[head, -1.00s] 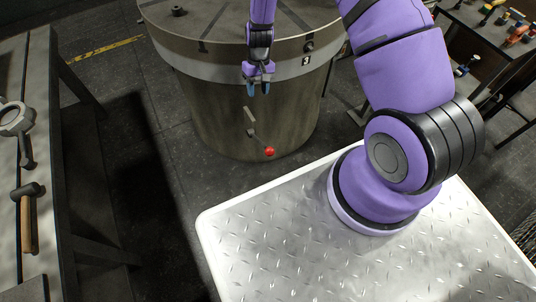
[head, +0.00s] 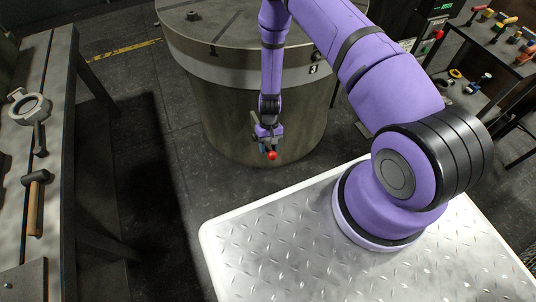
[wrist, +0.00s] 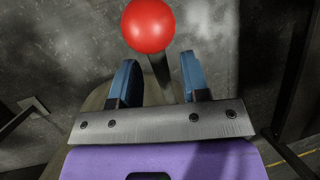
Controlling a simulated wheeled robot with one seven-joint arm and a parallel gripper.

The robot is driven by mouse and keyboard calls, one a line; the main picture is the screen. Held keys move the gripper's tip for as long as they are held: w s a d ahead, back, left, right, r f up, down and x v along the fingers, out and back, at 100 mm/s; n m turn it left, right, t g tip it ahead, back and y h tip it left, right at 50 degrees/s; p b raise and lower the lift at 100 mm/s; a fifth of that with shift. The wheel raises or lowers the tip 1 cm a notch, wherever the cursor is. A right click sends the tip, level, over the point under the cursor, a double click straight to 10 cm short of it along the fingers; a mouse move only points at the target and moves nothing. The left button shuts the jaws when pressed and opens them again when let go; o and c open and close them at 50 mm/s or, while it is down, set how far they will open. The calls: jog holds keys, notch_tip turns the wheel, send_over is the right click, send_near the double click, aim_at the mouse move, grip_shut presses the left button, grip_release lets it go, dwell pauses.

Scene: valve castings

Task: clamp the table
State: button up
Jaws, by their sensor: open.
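The round table (head: 228,122) is a large grey drum with a lighter band and a flat top, at the top middle of the head view. A lever with a red ball knob (head: 272,155) stands out from its front side. In the wrist view the red knob (wrist: 148,26) is just beyond the fingertips, and its dark rod (wrist: 160,75) runs between the two blue fingers. My gripper (head: 268,145) points down in front of the drum, at the lever. It also shows in the wrist view (wrist: 160,72), with its fingers apart on either side of the rod. I cannot tell whether they touch it.
A bench (head: 58,120) on the left holds a ring-ended casting (head: 30,107) and a hammer (head: 36,200). A rack with coloured-handled valves (head: 500,40) stands at the upper right. My bright tread-plate deck is in front; dark floor lies between.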

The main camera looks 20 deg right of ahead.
jog(key=shift+x, duration=1.8)
jog(key=shift+c, duration=0.3)
grip_shut()
